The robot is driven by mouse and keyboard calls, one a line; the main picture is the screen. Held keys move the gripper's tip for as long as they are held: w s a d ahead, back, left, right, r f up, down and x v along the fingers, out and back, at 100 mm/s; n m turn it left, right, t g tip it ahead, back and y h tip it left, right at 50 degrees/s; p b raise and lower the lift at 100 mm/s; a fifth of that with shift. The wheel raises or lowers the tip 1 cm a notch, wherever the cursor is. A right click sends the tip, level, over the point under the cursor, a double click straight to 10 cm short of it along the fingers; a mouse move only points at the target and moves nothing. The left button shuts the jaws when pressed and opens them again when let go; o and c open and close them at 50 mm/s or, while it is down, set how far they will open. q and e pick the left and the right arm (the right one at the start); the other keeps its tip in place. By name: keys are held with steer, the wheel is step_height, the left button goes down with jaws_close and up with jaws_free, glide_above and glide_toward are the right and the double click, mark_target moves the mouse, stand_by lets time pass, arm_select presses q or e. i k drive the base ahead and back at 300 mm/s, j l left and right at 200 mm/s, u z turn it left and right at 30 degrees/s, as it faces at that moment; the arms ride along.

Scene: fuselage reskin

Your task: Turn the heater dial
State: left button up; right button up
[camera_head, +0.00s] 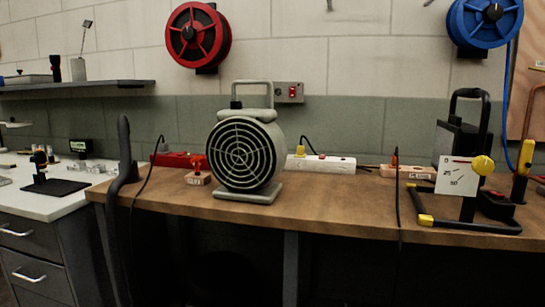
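A white dial plate (456,178) with printed numbers, among them 25 and 50, faces me at the right of the workbench. A round yellow knob (483,165) sits at its upper right corner. The plate is on a black-framed device (466,125) with a top handle and yellow-tipped feet. A grey-green round fan-like unit (240,155) with a ringed grille and a top handle stands upright at the bench's middle. I cannot tell from its look alone which unit is the heater. Neither of my grippers is in view.
The wooden workbench (330,205) has free room between the two units. A white power strip (320,164) and small labelled blocks lie behind. A dark cable (398,210) hangs over the front edge. A dark curved upright thing (124,160) stands at the bench's left end.

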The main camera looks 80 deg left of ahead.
mark_target(234, 104)
steer(key=u, duration=3.05)
